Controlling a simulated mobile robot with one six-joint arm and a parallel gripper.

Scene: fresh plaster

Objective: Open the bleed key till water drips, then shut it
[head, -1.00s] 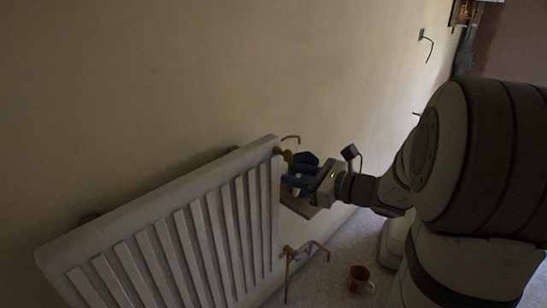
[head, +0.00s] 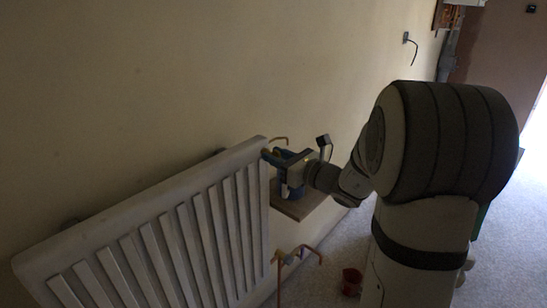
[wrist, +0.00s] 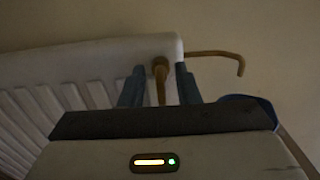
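The white radiator (head: 150,240) hangs on the wall at the left in the head view. A brass bleed key (wrist: 160,75) sits at its top end corner in the wrist view, its stem pointing toward me. My gripper (wrist: 161,88) is open, with one blue-grey finger on each side of the key and a narrow gap on both sides. In the head view my gripper (head: 276,168) is at the radiator's right end, and the key is hard to make out there. No water drops are visible in this dim light.
A small wooden shelf (head: 297,207) lies below my gripper. A blue container shows its rim (wrist: 257,101) beside my wrist. A bent copper pipe (wrist: 215,54) sticks out beyond the key. Lower pipework (head: 304,250) and a red mug (head: 352,280) are nearer the floor.

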